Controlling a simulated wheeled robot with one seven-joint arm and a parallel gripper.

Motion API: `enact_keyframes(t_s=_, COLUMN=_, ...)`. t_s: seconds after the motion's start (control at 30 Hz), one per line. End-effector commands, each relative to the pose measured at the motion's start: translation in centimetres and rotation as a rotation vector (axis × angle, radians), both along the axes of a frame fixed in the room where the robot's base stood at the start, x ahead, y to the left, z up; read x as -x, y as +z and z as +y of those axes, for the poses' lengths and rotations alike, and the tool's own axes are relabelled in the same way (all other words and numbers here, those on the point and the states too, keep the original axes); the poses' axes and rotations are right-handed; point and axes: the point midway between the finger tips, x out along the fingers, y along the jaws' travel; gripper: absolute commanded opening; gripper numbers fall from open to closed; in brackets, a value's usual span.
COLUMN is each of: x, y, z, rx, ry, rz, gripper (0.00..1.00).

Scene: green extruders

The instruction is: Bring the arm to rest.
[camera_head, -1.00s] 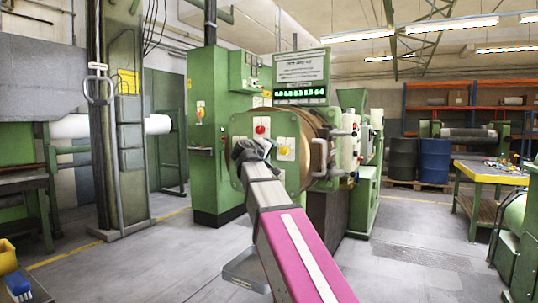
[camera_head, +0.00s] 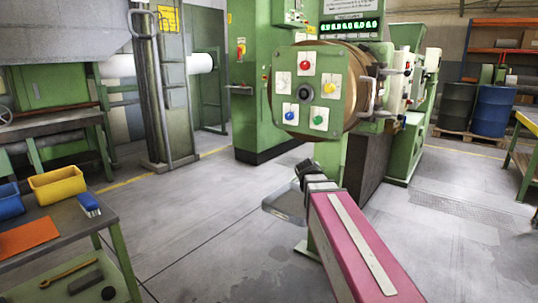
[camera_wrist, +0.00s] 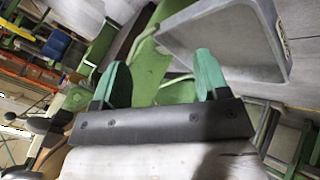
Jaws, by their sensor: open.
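My gripper shows in the wrist view (camera_wrist: 161,76) with its two green fingertips well apart and nothing between them. In the head view my pink and white arm reaches in from the lower right, and the dark gripper end (camera_head: 304,170) is below the round green button panel (camera_head: 314,90). The fingertips are too small to make out there. The panel is in full view with its red, yellow, green, blue and black buttons.
A grey tray (camera_head: 274,209) is beside and below my gripper; it looms close in the wrist view (camera_wrist: 181,56). At left, a workbench (camera_head: 62,217) holds a yellow bin (camera_head: 57,185), a blue bin (camera_head: 9,203) and a brush (camera_head: 89,204). Open floor lies between.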

Motion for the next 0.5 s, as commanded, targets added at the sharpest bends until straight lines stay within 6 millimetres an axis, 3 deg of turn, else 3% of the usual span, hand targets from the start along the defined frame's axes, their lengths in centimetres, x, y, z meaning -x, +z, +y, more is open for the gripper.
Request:
enact_keyframes(t_s=0.03, x=1.3, y=-2.3, z=-0.2, rx=-0.035, ry=-0.013, rz=0.036, gripper=0.68)
enact_keyframes(t_s=0.2, x=5.0, y=-8.8, z=-0.2, rx=-0.159, ry=-0.063, rz=0.152, gripper=0.68)
enact_keyframes(t_s=0.5, x=12.5, y=-18.3, z=0.5, rx=-0.374, ry=-0.164, rz=0.346, gripper=0.68)
